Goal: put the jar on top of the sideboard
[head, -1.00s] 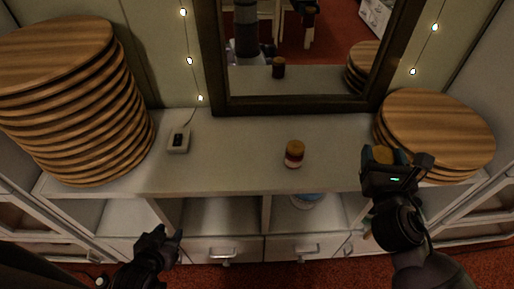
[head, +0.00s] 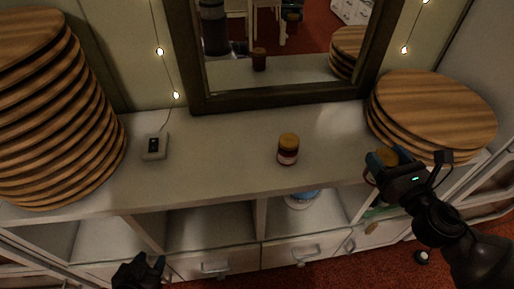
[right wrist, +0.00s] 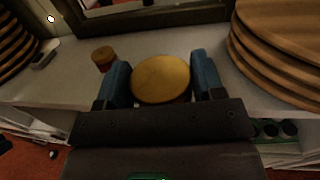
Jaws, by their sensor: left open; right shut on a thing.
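A jar with a yellow-brown lid (head: 388,155) is held upright in my right gripper (head: 382,162). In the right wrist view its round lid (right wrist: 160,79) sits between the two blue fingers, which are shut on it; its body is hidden. In the head view it shows over the right front edge of the sideboard (head: 220,165), left of and in front of the short board stack. I cannot tell its height above the top. My left gripper (head: 140,270) is open and empty, low in front of the sideboard's open shelves.
A similar dark jar (head: 288,150) stands on the top, also seen in the right wrist view (right wrist: 103,57). Round wooden boards form a tall stack (head: 60,120) at left and a short stack (head: 435,110) at right.

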